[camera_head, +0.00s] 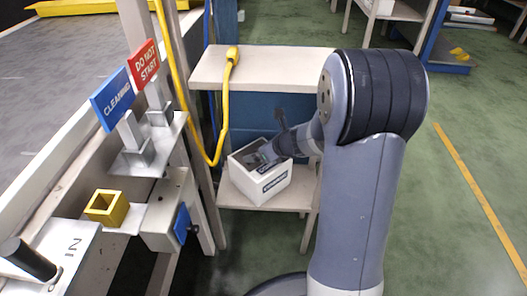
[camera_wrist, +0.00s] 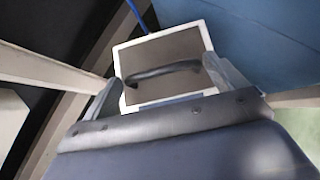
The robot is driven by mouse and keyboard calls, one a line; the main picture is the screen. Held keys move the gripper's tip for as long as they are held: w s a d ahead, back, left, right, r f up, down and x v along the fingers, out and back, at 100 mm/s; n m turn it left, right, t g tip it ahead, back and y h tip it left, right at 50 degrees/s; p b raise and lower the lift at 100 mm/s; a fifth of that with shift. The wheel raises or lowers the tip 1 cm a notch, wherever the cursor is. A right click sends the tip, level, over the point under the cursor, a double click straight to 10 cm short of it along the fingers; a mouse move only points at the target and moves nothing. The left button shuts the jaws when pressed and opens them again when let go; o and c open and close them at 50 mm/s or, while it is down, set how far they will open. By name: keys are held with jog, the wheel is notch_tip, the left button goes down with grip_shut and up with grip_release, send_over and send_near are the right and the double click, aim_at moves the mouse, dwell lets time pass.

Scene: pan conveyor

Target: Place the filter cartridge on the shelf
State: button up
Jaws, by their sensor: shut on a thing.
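The filter cartridge is a white box (camera_head: 273,186) with a dark label, at the lower shelf (camera_head: 235,197) in the head view. In the wrist view the cartridge (camera_wrist: 205,35) shows a white rim, a brown-grey top and a black bar handle. My gripper (camera_wrist: 165,82) has one finger at each end of this handle and is shut on the cartridge. In the head view my gripper (camera_head: 266,155) reaches the box top from the right. The box is turned at an angle to the shelf; I cannot tell whether it touches the board.
Left stand a blue CLEANING sign (camera_head: 116,98), a red DO NOT START sign (camera_head: 144,62) and a yellow square holder (camera_head: 106,207).

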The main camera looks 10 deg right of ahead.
jog(key=o, duration=1.7)
jog(key=shift+f, duration=0.1)
jog(key=shift+o, duration=0.2)
jog(key=shift+d+r, duration=0.1)
jog(key=shift+r, duration=0.3)
jog(key=p+v, duration=0.3)
jog(key=v, duration=0.3)
jog(key=shift+s+d+r, duration=0.15)
jog(key=shift+s+r, duration=0.1)
jog(key=shift+s, duration=0.25)
